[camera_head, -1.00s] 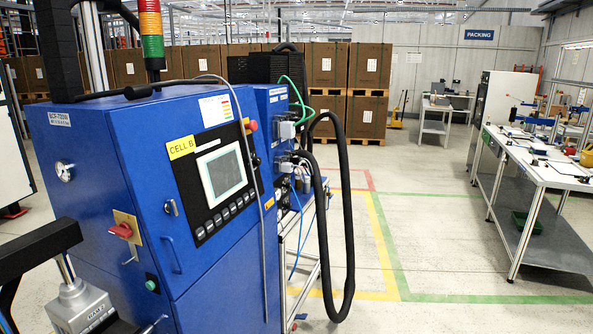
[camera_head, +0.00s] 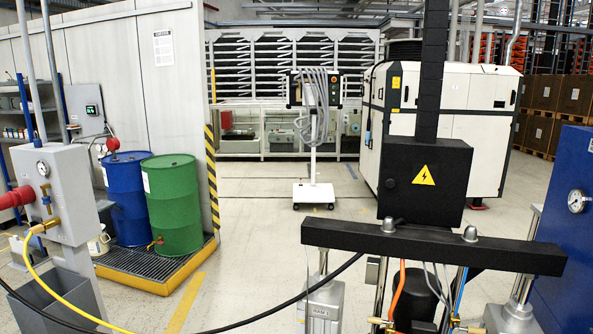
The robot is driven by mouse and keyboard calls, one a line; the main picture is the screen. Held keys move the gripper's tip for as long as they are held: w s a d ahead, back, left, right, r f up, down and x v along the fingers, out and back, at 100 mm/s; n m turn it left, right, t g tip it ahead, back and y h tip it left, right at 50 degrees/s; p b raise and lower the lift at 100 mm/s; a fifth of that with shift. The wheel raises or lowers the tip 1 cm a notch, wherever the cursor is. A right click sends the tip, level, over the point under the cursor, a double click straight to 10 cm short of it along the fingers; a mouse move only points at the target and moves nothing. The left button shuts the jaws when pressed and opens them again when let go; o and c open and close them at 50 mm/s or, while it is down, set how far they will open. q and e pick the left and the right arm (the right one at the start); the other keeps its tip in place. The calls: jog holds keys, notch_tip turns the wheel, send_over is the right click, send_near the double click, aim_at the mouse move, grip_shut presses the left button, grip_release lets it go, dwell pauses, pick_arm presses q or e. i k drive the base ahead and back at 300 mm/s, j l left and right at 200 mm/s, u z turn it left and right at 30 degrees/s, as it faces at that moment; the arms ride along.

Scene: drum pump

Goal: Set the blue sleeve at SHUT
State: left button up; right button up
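No blue sleeve and no SHUT marking can be made out with certainty. In the foreground stands a drum pump frame: a black crossbar (camera_head: 432,247) with bolt heads over silver ram cylinders (camera_head: 322,307). Below the bar, an orange hose (camera_head: 400,288) and a thin blue line (camera_head: 460,288) run down among fittings cut off by the lower edge. Neither of my grippers is in view.
A blue drum (camera_head: 128,198) and a green drum (camera_head: 175,204) stand on a yellow-edged grating at left. A grey post box (camera_head: 52,190) has a gauge and hoses; one black hose crosses low. A blue cabinet (camera_head: 568,225) is at right.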

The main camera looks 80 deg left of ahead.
aim_at(46, 200)
jog(key=u, duration=4.05)
jog(key=i+j+z, duration=0.1)
jog(key=z, duration=0.25)
jog(key=i+j+z, duration=0.1)
jog(key=z, duration=0.25)
jog(key=i+j+z, duration=0.1)
jog(key=i+j, duration=0.15)
jog(key=i+j+z, duration=0.1)
jog(key=j, duration=0.35)
jog(key=i+j+z, duration=0.15)
jog(key=i+j, duration=0.2)
jog(key=i+j+z, duration=0.1)
jog(key=j, duration=0.35)
jog(key=i+j+z, duration=0.1)
jog(key=i+j, duration=0.15)
jog(key=j, duration=0.15)
jog(key=i+j, duration=0.15)
jog(key=j, duration=0.2)
jog(key=i+j, duration=0.15)
jog(key=j, duration=0.25)
jog(key=i+j, duration=0.15)
jog(key=j, duration=0.2)
